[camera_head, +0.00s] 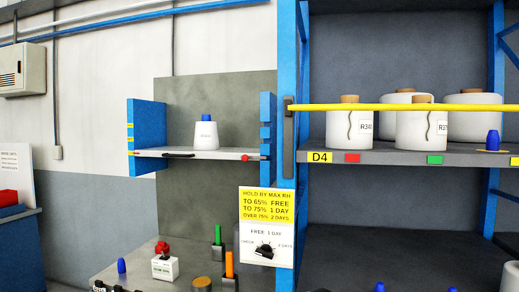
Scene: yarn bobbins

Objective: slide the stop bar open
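A yellow bar (400,107), most likely the stop bar, runs level across the front of the rack bay. Its left end meets a dark upright bracket (289,135) on the blue post. White yarn bobbins with tan tops stand behind the bar on the grey shelf, among them one front left (342,131) and one front centre (415,131). My gripper is not in view.
The shelf edge (380,156) carries a D4 label and coloured tags. A yellow sign (266,204) and a dial panel (266,244) hang by the post. Left, a small shelf (205,154) holds a white cone. A bench below holds several small items.

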